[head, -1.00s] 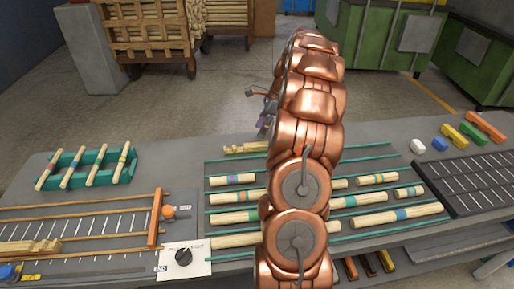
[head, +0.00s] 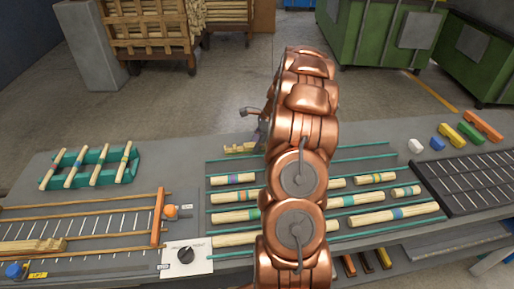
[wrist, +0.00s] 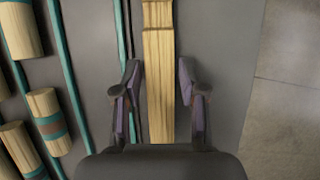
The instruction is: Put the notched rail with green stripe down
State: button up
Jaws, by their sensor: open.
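A pale notched rail (wrist: 159,85) lies lengthwise between the fingers of my gripper (wrist: 158,78) in the wrist view. The fingers stand apart, with a gap on each side of the rail, so my gripper is open around it. In the head view the stepped end of a notched rail (head: 240,148) shows at the back of the bench, beyond the teal lines. My arm hides the rest of it and most of my gripper. No green stripe shows on the part I see.
Striped dowels (head: 234,179) lie between teal strips on the bench (head: 300,145). A teal rack with several sticks (head: 95,168) stands at left. Another notched piece (head: 35,246) lies at front left. A black slotted tray (head: 470,183) and coloured blocks (head: 450,131) are at right.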

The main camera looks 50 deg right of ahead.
jog(key=shift+f, duration=0.25)
dwell(0.4)
jog(key=shift+c, duration=0.3)
grip_shut()
